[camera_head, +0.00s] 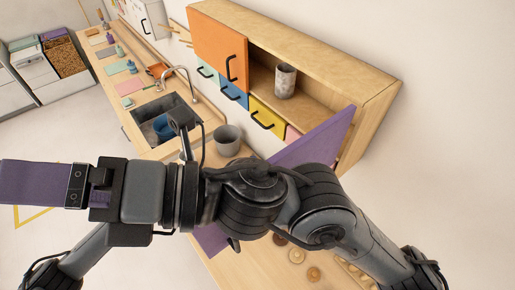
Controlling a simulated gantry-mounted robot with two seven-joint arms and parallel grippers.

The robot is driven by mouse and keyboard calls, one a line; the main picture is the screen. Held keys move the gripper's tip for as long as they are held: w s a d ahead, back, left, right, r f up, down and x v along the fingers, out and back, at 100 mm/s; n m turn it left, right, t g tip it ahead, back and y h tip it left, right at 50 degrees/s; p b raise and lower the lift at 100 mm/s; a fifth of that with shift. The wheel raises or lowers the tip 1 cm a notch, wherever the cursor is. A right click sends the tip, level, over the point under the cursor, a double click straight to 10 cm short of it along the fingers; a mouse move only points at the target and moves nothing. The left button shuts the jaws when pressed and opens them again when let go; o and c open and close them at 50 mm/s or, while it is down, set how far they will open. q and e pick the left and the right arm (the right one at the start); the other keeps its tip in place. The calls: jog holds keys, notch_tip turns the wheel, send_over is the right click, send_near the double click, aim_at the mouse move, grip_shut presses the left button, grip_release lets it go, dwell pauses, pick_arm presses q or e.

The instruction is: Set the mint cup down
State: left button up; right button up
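I cannot make out a mint cup for sure. Small teal items, one of them upright (131,67), stand far back on the long counter, too small to identify. A speckled grey-white cup (285,80) stands in the open wall cabinet. A plain grey cup or pot (228,140) stands on the counter near the sink. My arm parts cover the lower middle of the view. I cannot make out either gripper's fingertips, nor whether anything is held. A purple strip runs to the left edge beside a black and grey unit; I cannot tell what it is.
The sink (182,101) holds a blue vessel (163,127) beside a curved faucet. A purple cabinet door (330,130) stands open and runs behind my arm. Round wooden pieces (313,274) lie on the near counter. Storage bins stand far left.

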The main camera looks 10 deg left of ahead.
jog(key=w+a+f+n+h, duration=0.1)
jog(key=a+f+n+h, duration=0.3)
jog(key=f, duration=0.4)
jog(key=w+a+f+n+h, duration=0.1)
jog(key=a+f+n+h, duration=0.2)
jog(key=f+h, duration=0.35)
jog(key=w+d+f+n+t+h, duration=0.1)
jog(key=w+d+f+t+h, duration=0.1)
jog(key=w+d, duration=0.3)
jog(key=w+d+f+t+h, duration=0.2)
jog(key=w+d+h, duration=0.15)
jog(key=w, duration=0.35)
jog(key=w+d+r+m+t+h, duration=0.1)
jog(key=w+d+r+t+h, duration=0.15)
jog(key=w+d+r, duration=0.6)
jog(key=s+d+f+h, duration=0.1)
jog(key=d+f, duration=0.2)
jog(key=f, duration=0.6)
jog(key=d+f+m+h, duration=0.1)
jog(key=d+f+h, duration=0.1)
jog(key=f, duration=0.8)
jog(key=shift+s+d, duration=0.4)
jog(key=shift+d, duration=0.4)
